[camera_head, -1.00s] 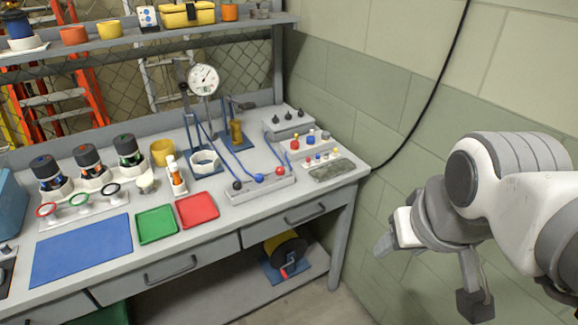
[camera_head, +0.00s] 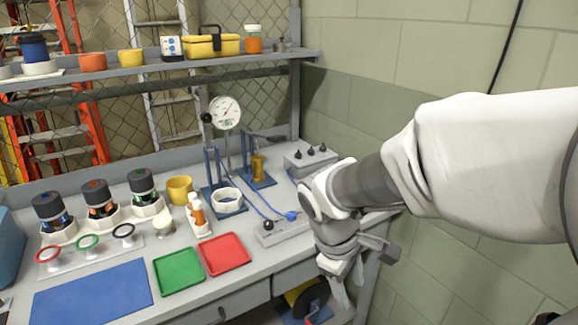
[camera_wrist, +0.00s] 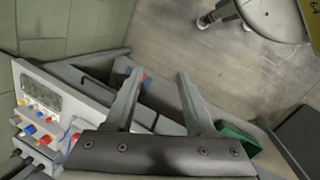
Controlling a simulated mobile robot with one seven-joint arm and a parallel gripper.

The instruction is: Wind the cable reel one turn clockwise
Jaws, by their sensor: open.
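The cable reel (camera_head: 307,297), a yellow drum with a dark flange, sits on the lower shelf under the bench. Part of its red crank (camera_head: 320,315) shows at the bottom edge of the head view. My gripper (camera_head: 345,288) points down in front of the bench's right end, apart from the reel. In the wrist view, my gripper (camera_wrist: 158,73) is open with nothing between its fingers. A small red and blue part shows behind the left finger; it may be the reel's crank and base, mostly hidden.
The bench drawers (camera_head: 225,308) overhang the lower shelf. A cable block (camera_head: 285,232) and a grey switch box (camera_head: 310,160) stand near my arm. The block wall is close on the right.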

